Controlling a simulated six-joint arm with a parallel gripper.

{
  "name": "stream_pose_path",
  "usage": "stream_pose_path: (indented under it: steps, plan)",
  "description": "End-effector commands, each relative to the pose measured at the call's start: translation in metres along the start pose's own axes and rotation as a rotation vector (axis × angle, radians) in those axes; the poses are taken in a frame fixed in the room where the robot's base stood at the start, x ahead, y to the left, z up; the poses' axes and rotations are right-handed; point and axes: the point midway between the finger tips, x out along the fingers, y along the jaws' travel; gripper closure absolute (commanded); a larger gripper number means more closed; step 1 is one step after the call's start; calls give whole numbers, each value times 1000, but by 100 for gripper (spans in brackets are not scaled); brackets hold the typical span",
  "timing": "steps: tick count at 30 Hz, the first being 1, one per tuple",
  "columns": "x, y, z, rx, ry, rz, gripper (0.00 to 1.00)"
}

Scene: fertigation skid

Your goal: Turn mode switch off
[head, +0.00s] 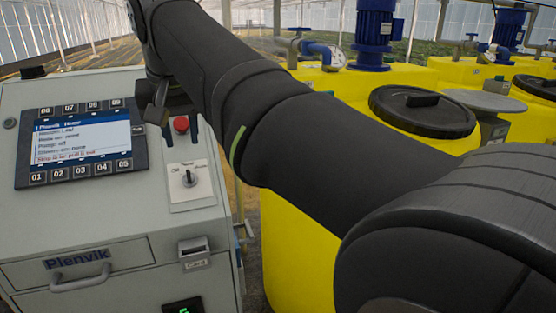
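The mode switch (188,179) is a small dark knob on a white plate on the right part of the grey cabinet's sloped top. Its handle looks roughly upright. A label at its upper left seems to read "Off"; the other labels are too small to read. Nothing is held, and the fingers look clear of the knob. My arm hides part of the gripper's upper body.
A display with keys (82,142) is to the left. A drawer (80,268) and a card holder (194,250) are on the cabinet front. Yellow tanks (300,235) with black lids and blue motors stand to the right.

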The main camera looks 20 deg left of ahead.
Motion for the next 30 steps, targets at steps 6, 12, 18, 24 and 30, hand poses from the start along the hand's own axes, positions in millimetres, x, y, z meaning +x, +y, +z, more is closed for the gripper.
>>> stream_pose_path:
  steps: [6,12,18,24,30]
  plan:
    - [50,1,0,1,-5,2,70]
    - [88,0,1,1,-2,2,70]
    - [109,0,0,0,1,1,70]
    - [114,0,0,0,2,0,70]
    - [114,0,0,0,2,0,76]
